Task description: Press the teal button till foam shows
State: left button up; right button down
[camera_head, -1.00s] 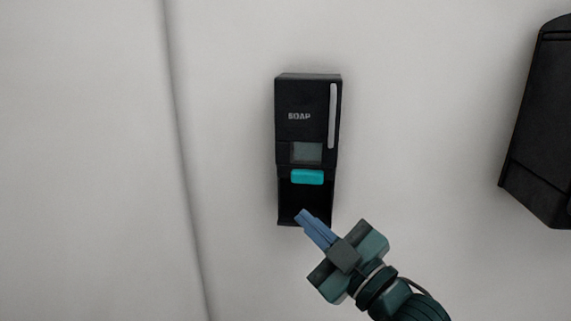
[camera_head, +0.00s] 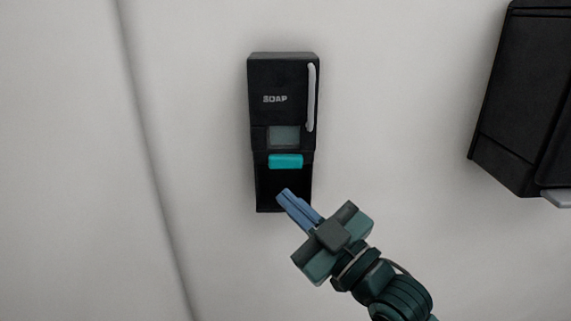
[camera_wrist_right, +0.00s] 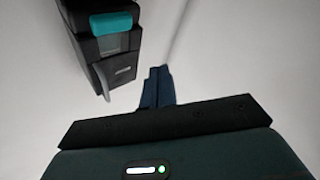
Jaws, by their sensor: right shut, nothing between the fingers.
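A black soap dispenser (camera_head: 284,80) marked SOAP is on the pale wall, with a grey window (camera_head: 284,136) and a teal button (camera_head: 286,161) below it. My right gripper (camera_head: 283,195) is shut and empty. In the head view its blue fingertips overlap the dispenser's lower black part, a little below the teal button and apart from it in the picture. In the right wrist view, the teal button (camera_wrist_right: 111,23) and dispenser (camera_wrist_right: 125,50) are at the upper left, and the gripper's fingers (camera_wrist_right: 158,72) are to their right. No foam is seen. My left gripper is not in view.
A larger black wall unit (camera_head: 525,100) stands at the right edge, with a light grey piece at its bottom. A dark vertical seam (camera_head: 147,165) runs down the wall left of the dispenser. The wall between is bare.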

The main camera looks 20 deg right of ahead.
send_near(274, 160)
jog(key=w+a+r, duration=0.1)
jog(key=w+a, duration=0.2)
jog(key=shift+w+d+r+b, duration=0.2)
jog(key=shift+w+d+b, duration=0.1)
jog(key=shift+b, duration=0.2)
dwell(0.6)
jog(key=shift+w, duration=0.1)
dwell(1.0)
jog(key=shift+w, duration=0.25)
